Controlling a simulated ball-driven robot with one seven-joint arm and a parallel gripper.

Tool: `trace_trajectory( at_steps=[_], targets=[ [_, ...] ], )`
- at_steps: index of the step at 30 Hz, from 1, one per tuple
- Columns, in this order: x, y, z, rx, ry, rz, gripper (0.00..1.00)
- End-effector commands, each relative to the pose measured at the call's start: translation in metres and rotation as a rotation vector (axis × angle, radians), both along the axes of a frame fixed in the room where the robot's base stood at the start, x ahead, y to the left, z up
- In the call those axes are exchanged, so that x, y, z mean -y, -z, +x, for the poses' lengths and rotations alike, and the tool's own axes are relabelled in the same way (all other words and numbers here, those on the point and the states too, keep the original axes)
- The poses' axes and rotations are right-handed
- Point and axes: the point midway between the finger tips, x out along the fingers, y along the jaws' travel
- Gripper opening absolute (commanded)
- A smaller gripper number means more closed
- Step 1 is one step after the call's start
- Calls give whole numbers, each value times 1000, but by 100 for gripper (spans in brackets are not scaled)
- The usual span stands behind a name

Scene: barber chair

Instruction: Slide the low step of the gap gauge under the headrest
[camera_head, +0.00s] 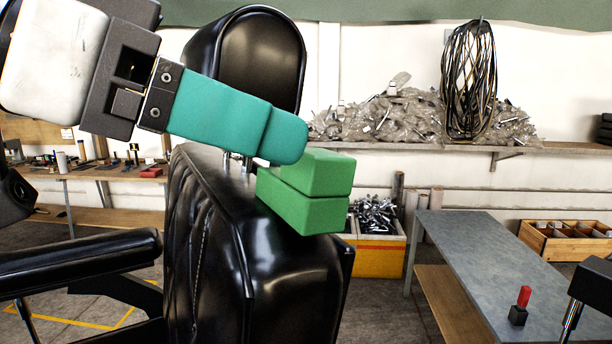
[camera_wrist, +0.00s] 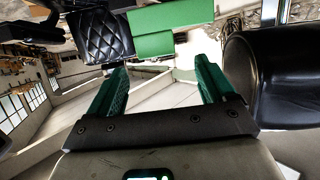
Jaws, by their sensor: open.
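The gap gauge (camera_head: 318,214) is a green stepped block on the right end of the chair backrest's top edge. Its higher part shows at the back right. The black padded headrest (camera_head: 250,50) stands on metal posts above the backrest, to the gauge's left. My gripper (camera_head: 288,138) reaches in from the upper left, in front of the headrest and above the gauge. In the wrist view my gripper (camera_wrist: 160,72) is open and empty, its green fingers apart. The gauge (camera_wrist: 152,30) lies beyond the fingertips, with the headrest (camera_wrist: 275,80) to the right. My fingers partly hide the headrest posts.
The black backrest (camera_head: 210,250) and armrest (camera_head: 80,262) stand below my arm. A grey table (camera_head: 480,260) at the right bears a small red-and-black object (camera_head: 521,305). A shelf (camera_head: 450,149) with bagged parts runs along the back wall. The space right of the gauge looks free.

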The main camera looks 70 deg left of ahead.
Motion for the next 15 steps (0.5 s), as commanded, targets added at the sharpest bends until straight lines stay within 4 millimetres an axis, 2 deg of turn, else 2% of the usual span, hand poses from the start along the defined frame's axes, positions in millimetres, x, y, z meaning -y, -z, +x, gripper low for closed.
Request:
trace_trajectory(
  at_steps=[8,15],
  targets=[
    [-1,8,21,-2,1,0,83],
    [-3,22,51,-2,0,-1,83]
  ],
)
